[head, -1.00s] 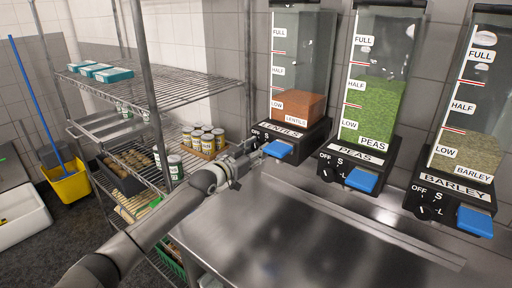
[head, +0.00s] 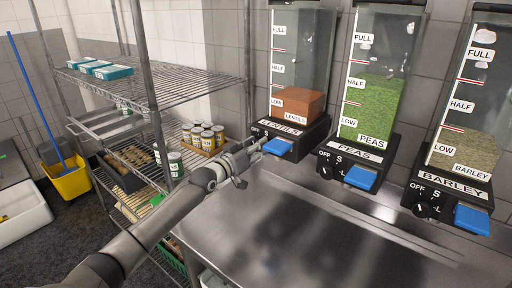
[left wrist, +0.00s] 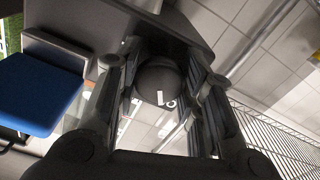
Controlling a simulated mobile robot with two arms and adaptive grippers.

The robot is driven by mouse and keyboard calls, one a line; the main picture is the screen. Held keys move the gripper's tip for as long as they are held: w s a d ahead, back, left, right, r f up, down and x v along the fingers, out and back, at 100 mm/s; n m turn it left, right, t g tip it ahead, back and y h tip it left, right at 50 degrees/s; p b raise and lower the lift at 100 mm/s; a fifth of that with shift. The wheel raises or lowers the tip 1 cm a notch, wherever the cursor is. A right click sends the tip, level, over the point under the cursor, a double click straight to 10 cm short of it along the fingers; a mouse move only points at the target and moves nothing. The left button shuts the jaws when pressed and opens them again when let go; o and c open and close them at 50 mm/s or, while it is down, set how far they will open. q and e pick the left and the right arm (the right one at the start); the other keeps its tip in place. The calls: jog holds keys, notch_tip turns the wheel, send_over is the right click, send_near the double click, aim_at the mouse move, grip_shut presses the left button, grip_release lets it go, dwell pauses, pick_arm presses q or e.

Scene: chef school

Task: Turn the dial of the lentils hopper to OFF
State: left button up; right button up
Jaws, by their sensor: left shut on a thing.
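The lentils hopper (head: 312,50) stands at the back, its clear bin holding orange-brown lentils at about the LOW mark. Its black base (head: 308,137) carries the LENTILS label and a blue lever (head: 277,147). My left gripper (head: 257,147) reaches the base front just left of that lever and covers the dial in the head view. In the left wrist view the dark round dial (left wrist: 158,82) with a white mark sits between the two fingers (left wrist: 162,100), which are shut on it. The dial's exact setting cannot be told. The blue lever (left wrist: 38,92) shows at the left there.
The peas hopper (head: 374,95) and barley hopper (head: 465,150) stand to the right with their own dials and blue levers. A steel counter (head: 330,235) below is clear. A wire shelf (head: 170,92) with cans and boxes stands at the left.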

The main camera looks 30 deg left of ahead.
pick_arm(q)
jog(key=o, duration=1)
jog(key=shift+o, duration=0.2)
jog(key=s, duration=1.2)
jog(key=shift+a, duration=0.45)
jog(key=shift+f, duration=0.1)
